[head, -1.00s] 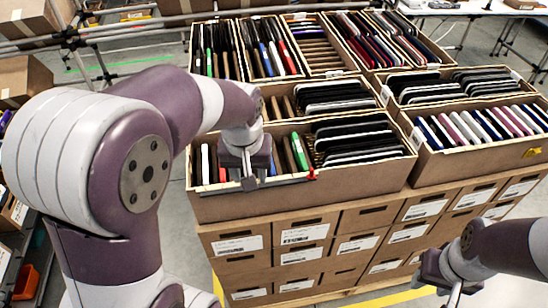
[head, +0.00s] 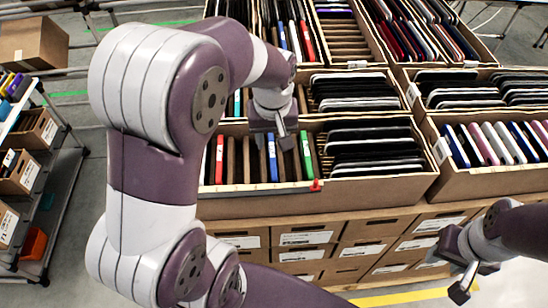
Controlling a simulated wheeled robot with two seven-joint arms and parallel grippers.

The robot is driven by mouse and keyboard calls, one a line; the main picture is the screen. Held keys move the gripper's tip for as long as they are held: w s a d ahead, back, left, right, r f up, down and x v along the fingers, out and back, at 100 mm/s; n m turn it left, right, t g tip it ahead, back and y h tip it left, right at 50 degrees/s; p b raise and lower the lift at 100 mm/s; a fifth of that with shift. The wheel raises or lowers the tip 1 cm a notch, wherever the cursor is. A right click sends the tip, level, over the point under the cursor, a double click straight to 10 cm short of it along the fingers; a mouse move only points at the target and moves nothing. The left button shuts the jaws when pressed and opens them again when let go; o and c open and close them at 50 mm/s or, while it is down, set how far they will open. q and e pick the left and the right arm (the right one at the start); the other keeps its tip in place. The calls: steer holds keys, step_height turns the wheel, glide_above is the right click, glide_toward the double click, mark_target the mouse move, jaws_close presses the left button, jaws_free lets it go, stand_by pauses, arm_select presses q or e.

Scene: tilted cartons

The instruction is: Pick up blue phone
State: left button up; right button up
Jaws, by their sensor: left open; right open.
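A blue phone (head: 272,158) stands on edge in the front carton (head: 330,198), among brown dividers. A red phone (head: 219,160) is to its left and a green phone (head: 306,158) to its right. My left gripper (head: 281,133) is open, just above and slightly right of the blue phone's top. Whether it touches the phone is hard to tell, as the fingers are small and partly hidden by the wrist. My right gripper (head: 462,287) is open and empty at the lower right, in front of the cartons and away from the phones.
Dark phones (head: 372,145) lean tilted in the front carton's right half. More phone-filled cartons stand behind, and one at the right (head: 490,180) holds blue, pink and white phones. Stacked closed boxes (head: 340,245) support them. A shelf cart (head: 40,180) is at the left.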

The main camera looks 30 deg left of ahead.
mark_target(272, 154)
arm_select(q)
steer(key=f, duration=0.2)
steer(key=f+p, duration=0.1)
steer(key=f, duration=0.1)
steer(key=w+f+p, duration=0.1)
steer(key=f, duration=0.1)
steer(key=shift+w+a+f, duration=0.1)
steer(key=shift+a+f, duration=0.05)
steer(key=shift+a, duration=0.2)
steer(key=shift+f, duration=0.15)
jaws_close()
